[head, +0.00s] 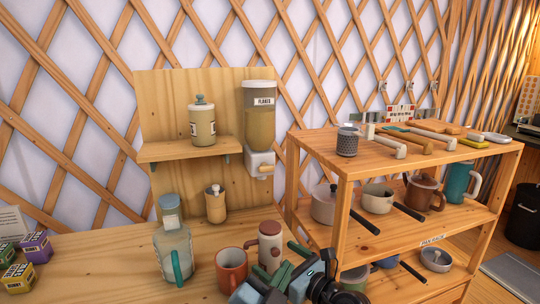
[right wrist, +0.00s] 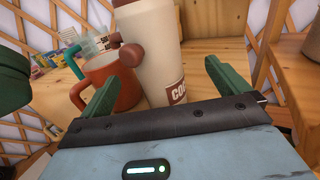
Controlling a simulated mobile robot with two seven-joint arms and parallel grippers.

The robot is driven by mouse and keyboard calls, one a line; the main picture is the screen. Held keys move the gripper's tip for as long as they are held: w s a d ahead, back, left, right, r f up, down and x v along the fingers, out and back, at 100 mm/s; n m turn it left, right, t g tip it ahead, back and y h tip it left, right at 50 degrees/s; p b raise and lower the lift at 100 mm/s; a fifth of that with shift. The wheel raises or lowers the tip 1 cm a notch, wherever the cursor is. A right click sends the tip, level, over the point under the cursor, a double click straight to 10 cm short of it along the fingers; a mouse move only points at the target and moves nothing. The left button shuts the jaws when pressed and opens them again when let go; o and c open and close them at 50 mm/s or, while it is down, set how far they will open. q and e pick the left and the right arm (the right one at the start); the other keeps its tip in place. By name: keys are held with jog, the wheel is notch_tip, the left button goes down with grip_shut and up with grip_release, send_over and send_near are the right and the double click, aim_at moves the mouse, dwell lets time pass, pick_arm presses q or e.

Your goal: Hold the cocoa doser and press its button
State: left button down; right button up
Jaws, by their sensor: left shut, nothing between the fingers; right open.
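The cocoa doser (head: 270,247) is a cream canister with a brown top and a brown knob on its side. It stands upright on the wooden counter. In the right wrist view the doser (right wrist: 156,55) has part of a cocoa label and lies beyond my open fingers, which hold nothing. My right gripper (head: 311,253) is open at the doser's right; its fingers also show in the wrist view (right wrist: 165,92). No button is clearly visible.
An orange mug (head: 231,270) stands close left of the doser, with a glass jug (head: 173,252) farther left. A flakes dispenser (head: 259,125) and a small shelf (head: 188,150) hang behind. A shelf rack (head: 345,172) with pots and mugs stands right. The counter's left middle is clear.

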pick_arm(q)
jog(key=shift+r+p, duration=0.65)
jog(key=shift+r, duration=1.15)
pick_arm(e)
jog(key=shift+r+v, duration=0.2)
jog(key=shift+v, duration=0.65)
jog(key=shift+r+v, duration=0.2)
jog(key=shift+v, duration=0.7)
